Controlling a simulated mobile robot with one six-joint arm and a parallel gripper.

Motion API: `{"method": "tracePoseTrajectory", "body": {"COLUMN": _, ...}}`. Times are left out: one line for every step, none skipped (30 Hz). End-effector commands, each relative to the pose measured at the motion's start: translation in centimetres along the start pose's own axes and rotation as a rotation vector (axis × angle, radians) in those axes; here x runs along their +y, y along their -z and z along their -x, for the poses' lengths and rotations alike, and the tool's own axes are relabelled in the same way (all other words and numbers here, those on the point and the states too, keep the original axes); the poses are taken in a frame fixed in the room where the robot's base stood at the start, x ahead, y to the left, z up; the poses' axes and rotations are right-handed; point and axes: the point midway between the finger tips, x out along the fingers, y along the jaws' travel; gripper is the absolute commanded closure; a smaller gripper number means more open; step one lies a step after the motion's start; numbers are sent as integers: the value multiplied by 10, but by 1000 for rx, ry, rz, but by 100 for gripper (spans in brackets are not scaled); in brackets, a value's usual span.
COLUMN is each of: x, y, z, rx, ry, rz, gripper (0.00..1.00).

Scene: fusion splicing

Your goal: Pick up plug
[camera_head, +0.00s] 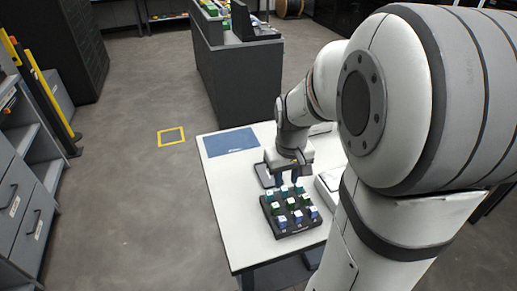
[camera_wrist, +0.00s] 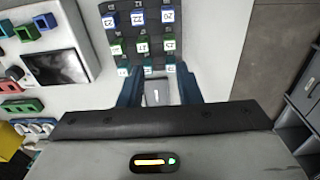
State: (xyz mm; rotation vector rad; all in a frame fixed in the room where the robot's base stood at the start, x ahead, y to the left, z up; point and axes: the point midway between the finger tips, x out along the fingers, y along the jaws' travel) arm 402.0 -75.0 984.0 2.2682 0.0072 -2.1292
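Small coloured plugs with white numbered tops stand in rows in a black tray (camera_head: 290,232). In the head view, blue plugs (camera_head: 298,217) fill the near row, green plugs (camera_head: 291,203) the middle and teal plugs (camera_head: 299,187) the far row. My gripper (camera_head: 288,181) points down at the tray's far row, its two blue fingers apart. In the wrist view, my gripper (camera_wrist: 160,90) has one finger on each side of a grey piece (camera_wrist: 157,92) marked 1. I cannot tell whether the fingers touch it. The tray (camera_wrist: 116,45) lies just beyond the fingertips.
The tray stands on a white table (camera_head: 235,205) with a blue mat (camera_head: 231,142) at its far left corner. A white box with a dark panel (camera_wrist: 55,66) lies beside the tray. A grey shelf unit (camera_head: 25,170) stands at the left; floor between is clear.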

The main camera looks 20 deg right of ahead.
Motion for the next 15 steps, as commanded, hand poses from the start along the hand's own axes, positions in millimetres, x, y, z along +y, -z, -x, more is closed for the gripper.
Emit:
{"method": "tracePoseTrajectory", "body": {"x": 10, "y": 4, "z": -28, "rx": -24, "ry": 6, "rz": -4, "gripper": 69}}
{"method": "tracePoseTrajectory", "body": {"x": 14, "y": 6, "z": -36, "rx": -32, "ry": 8, "rz": -2, "gripper": 69}}
{"method": "tracePoseTrajectory", "body": {"x": 19, "y": 8, "z": -46, "rx": -41, "ry": 11, "rz": -1, "gripper": 69}}
{"method": "tracePoseTrajectory", "body": {"x": 22, "y": 9, "z": -52, "rx": -47, "ry": 13, "rz": 1, "gripper": 69}}
{"method": "tracePoseTrajectory", "body": {"x": 25, "y": 10, "z": -57, "rx": -52, "ry": 15, "rz": 2, "gripper": 69}}
{"method": "tracePoseTrajectory", "body": {"x": 28, "y": 12, "z": -62, "rx": -56, "ry": 17, "rz": 3, "gripper": 69}}
{"method": "tracePoseTrajectory", "body": {"x": 30, "y": 12, "z": -65, "rx": -59, "ry": 18, "rz": 3, "gripper": 69}}
{"method": "tracePoseTrajectory", "body": {"x": 31, "y": 13, "z": -68, "rx": -62, "ry": 19, "rz": 4, "gripper": 69}}
{"method": "tracePoseTrajectory", "body": {"x": 32, "y": 13, "z": -72, "rx": -65, "ry": 20, "rz": 6, "gripper": 69}}
{"method": "tracePoseTrajectory", "body": {"x": 32, "y": 13, "z": -75, "rx": -66, "ry": 20, "rz": 6, "gripper": 69}}
{"method": "tracePoseTrajectory", "body": {"x": 32, "y": 13, "z": -78, "rx": -66, "ry": 21, "rz": 7, "gripper": 69}}
{"method": "tracePoseTrajectory", "body": {"x": 32, "y": 13, "z": -82, "rx": -67, "ry": 21, "rz": 7, "gripper": 69}}
{"method": "tracePoseTrajectory", "body": {"x": 32, "y": 12, "z": -86, "rx": -68, "ry": 21, "rz": 7, "gripper": 69}}
{"method": "tracePoseTrajectory", "body": {"x": 32, "y": 12, "z": -89, "rx": -68, "ry": 21, "rz": 7, "gripper": 69}}
{"method": "tracePoseTrajectory", "body": {"x": 32, "y": 12, "z": -93, "rx": -67, "ry": 21, "rz": 7, "gripper": 69}}
